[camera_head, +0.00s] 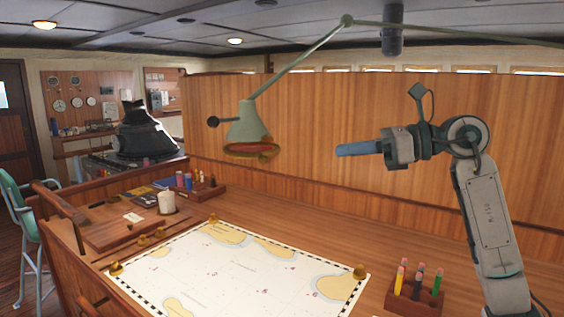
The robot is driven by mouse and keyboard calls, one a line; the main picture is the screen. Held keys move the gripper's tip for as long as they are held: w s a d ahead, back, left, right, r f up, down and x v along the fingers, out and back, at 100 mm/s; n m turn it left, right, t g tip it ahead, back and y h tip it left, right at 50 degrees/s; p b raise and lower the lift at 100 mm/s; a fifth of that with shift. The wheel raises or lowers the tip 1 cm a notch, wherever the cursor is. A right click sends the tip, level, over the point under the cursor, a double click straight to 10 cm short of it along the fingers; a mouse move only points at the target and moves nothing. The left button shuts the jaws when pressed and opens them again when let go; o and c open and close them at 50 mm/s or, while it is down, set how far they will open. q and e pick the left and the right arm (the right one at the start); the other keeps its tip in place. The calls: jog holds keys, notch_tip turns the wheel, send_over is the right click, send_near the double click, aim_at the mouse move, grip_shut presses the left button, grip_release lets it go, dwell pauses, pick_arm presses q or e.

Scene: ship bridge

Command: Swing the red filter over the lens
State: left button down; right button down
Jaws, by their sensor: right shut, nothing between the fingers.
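A green chart lamp (246,123) hangs from a jointed arm over the chart table, its mouth facing down. A red-orange piece (252,150) shows at the lamp's lower rim, and I cannot tell how fully it covers the lens. A dark round knob (213,122) sticks out from the lamp's left side on a short stem. My right gripper (340,150) is to the right of the lamp, at about the height of its rim, with a clear gap between them. Its blue fingers are shut and empty, pointing left towards the lamp. My left gripper is not in view.
The green lamp arm (297,58) runs up to a joint, then right along the ceiling. A chart (235,265) with brass weights covers the table. A pencil holder (415,298) stands at the front right, a white mug (167,203) at the left. A wooden panel (330,110) stands behind.

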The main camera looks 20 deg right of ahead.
jog(key=shift+s+d, duration=0.1)
jog(key=p+x, duration=0.7)
jog(key=x, duration=0.7)
